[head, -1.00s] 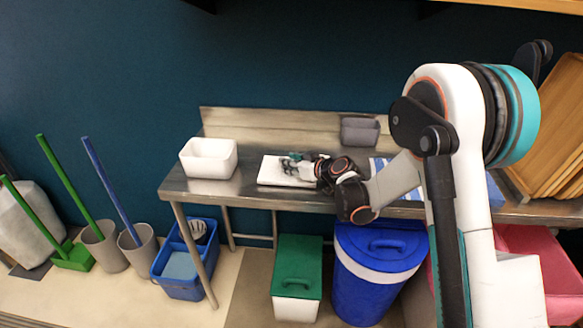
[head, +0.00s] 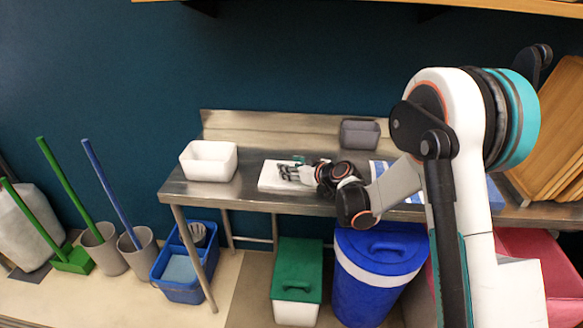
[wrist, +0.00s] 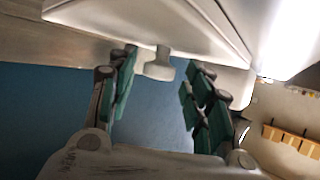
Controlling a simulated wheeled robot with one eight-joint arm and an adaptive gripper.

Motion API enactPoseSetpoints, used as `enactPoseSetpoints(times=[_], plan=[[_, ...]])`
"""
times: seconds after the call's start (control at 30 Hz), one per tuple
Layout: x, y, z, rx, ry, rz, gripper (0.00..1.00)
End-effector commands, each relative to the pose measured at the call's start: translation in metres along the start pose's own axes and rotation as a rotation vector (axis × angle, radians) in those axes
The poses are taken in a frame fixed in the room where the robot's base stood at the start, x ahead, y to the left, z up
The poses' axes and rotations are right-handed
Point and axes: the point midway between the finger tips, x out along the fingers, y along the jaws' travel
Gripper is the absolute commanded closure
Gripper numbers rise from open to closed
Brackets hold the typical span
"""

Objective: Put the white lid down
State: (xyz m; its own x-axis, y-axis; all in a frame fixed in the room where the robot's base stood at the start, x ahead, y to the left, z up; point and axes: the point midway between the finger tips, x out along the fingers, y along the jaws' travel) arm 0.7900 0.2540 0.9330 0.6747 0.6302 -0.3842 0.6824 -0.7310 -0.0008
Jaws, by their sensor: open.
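The white lid (head: 268,182) is a flat white slab on the steel table, left of the middle, in the head view. In the wrist view a large white surface (wrist: 150,18) fills the top, with a small pale knob (wrist: 159,68) sticking out from it. My gripper (head: 288,172) is over the lid, coming in from the right. In the wrist view its teal-padded fingers (wrist: 161,78) are spread on either side of the knob, with gaps visible. The fingers hide part of the lid in the head view. I cannot tell what lies under the lid.
An open white container (head: 209,163) stands left of the lid. A grey bin (head: 360,134) is at the back right. A blue-striped cloth (head: 379,170) lies right, partly behind my arm. The steel table (head: 250,200) has bare room between white container and lid.

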Motion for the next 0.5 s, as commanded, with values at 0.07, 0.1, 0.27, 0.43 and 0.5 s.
enactPoseSetpoints(times=[0.07,0.1,0.27,0.43,0.5], plan=[[-0.014,0.001,-0.001,0.001,-0.001,0.002,0.54],[-0.022,0.001,-0.002,0.002,-0.001,0.003,0.54],[-0.057,0.001,-0.002,0.002,0.0,0.003,0.54],[-0.089,0.001,-0.001,0.001,0.0,0.003,0.54],[-0.099,0.001,-0.001,0.002,0.0,0.001,0.54]])
